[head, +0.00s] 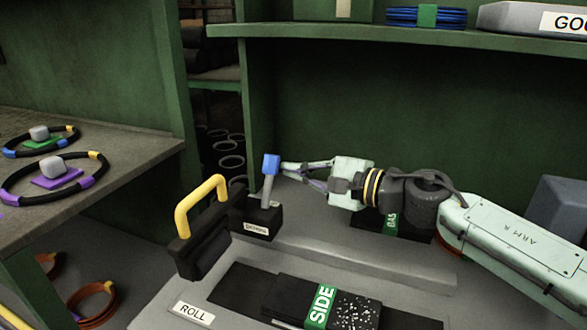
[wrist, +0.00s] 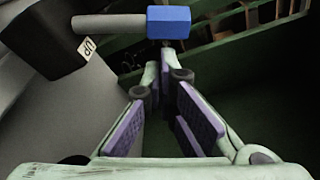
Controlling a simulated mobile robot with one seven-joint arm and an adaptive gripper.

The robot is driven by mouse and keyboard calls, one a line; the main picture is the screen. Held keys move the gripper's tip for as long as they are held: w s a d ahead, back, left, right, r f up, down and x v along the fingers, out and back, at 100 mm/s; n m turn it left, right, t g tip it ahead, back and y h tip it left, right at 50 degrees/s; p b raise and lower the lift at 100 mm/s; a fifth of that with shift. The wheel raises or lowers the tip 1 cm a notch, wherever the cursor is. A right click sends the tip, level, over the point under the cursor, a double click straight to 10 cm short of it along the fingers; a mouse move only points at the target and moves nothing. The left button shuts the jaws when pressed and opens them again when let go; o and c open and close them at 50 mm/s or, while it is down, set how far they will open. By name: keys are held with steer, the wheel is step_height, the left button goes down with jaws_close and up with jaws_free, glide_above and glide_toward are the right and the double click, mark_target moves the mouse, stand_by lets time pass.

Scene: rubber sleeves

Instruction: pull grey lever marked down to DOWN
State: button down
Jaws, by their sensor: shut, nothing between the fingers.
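The grey lever (head: 268,189) stands nearly upright, tilted slightly, on a black box (head: 263,219) with a small white label too small to read surely. Its blue knob (head: 271,164) is at the top. My gripper (head: 284,166) is just right of the knob, fingertips close to it; I cannot tell whether they touch. In the wrist view the grey lever (wrist: 108,24) and blue knob (wrist: 168,22) lie across the top, beyond the fingertips (wrist: 166,60). The fingers are together and hold nothing. A label reading UP (wrist: 87,48) shows on the black box there.
A yellow handle (head: 202,202) on a black block stands left of the lever box. A left bench (head: 120,150) holds ringed sleeves. A green shelf (head: 330,38) runs above.

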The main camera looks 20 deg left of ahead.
steer(key=shift+s+b, duration=0.15)
steer(key=shift+b, duration=0.55)
steer(key=shift+s+r+n+b, duration=0.1)
steer(key=shift+n+b, duration=0.25)
steer(key=shift+n, duration=0.05)
